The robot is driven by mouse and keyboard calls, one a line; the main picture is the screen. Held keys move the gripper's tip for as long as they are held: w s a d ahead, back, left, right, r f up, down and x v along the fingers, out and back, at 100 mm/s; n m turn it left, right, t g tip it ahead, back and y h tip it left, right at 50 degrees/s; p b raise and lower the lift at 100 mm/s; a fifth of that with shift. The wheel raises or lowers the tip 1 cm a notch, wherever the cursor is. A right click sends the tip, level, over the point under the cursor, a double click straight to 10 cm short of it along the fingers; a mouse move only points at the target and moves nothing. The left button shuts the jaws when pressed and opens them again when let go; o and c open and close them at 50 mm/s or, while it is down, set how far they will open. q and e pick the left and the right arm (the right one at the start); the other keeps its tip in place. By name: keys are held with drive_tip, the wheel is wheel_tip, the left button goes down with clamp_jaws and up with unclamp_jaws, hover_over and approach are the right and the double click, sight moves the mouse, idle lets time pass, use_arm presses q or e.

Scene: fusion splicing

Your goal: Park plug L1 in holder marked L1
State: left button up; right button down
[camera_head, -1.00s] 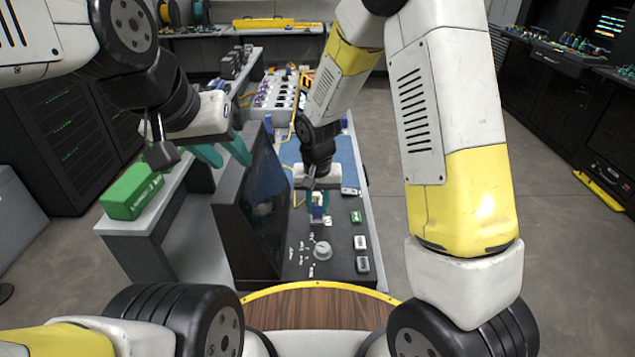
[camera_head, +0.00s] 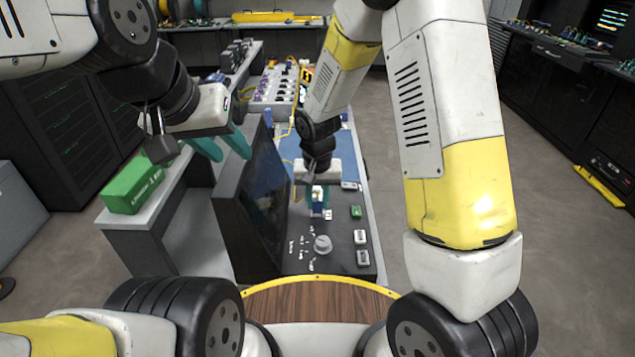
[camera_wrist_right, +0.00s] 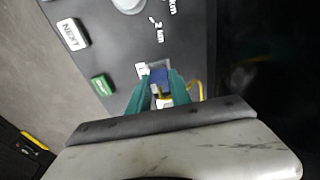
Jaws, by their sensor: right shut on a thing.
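My right gripper (camera_head: 318,198) points down over the dark control panel. It is shut on a small blue plug (camera_wrist_right: 161,77), with a yellow cable beside it in the right wrist view. The plug is at a small pale, partly see-through holder (camera_wrist_right: 155,66) on the panel. A white label (camera_wrist_right: 141,69) lies beside that holder, too small to read. I cannot tell how deep the plug sits. My left gripper (camera_head: 224,146) is open and empty, its teal fingers apart, left of the black monitor.
The panel (camera_head: 295,263) carries a round knob (camera_head: 322,243), a green button (camera_head: 356,212) and white buttons (camera_head: 360,237). The black monitor (camera_head: 245,205) stands close on the left. A green box (camera_head: 133,187) sits on the grey shelf. A tray of fittings (camera_head: 280,88) lies behind.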

drive_tip(key=shift+f, duration=0.55)
drive_tip(key=c, duration=1.1)
unclamp_jaws()
drive_tip(key=shift+r, duration=0.1)
drive_tip(key=r, duration=0.5)
drive_tip(key=s+r, duration=0.1)
drive_tip(key=r, duration=0.1)
drive_tip(key=shift+r, duration=0.4)
drive_tip(key=s+d+r+t+y, duration=0.1)
drive_tip(key=s+d+r, duration=0.2)
drive_tip(key=d+r, duration=0.3)
drive_tip(key=s+d+r+t+y, duration=0.1)
drive_tip(key=s+d+r, duration=0.25)
drive_tip(key=r, duration=0.45)
drive_tip(key=s+d+r+t, duration=0.1)
drive_tip(key=s+d+r, duration=0.1)
drive_tip(key=s, duration=0.3)
drive_tip(key=s+d+r+t, duration=0.1)
drive_tip(key=s+d+r, duration=0.1)
drive_tip(key=s+r, duration=0.2)
drive_tip(key=shift+s+d+r+n+t, duration=0.2)
drive_tip(key=shift+s+d+n+t, duration=0.15)
drive_tip(key=shift+s, duration=0.5)
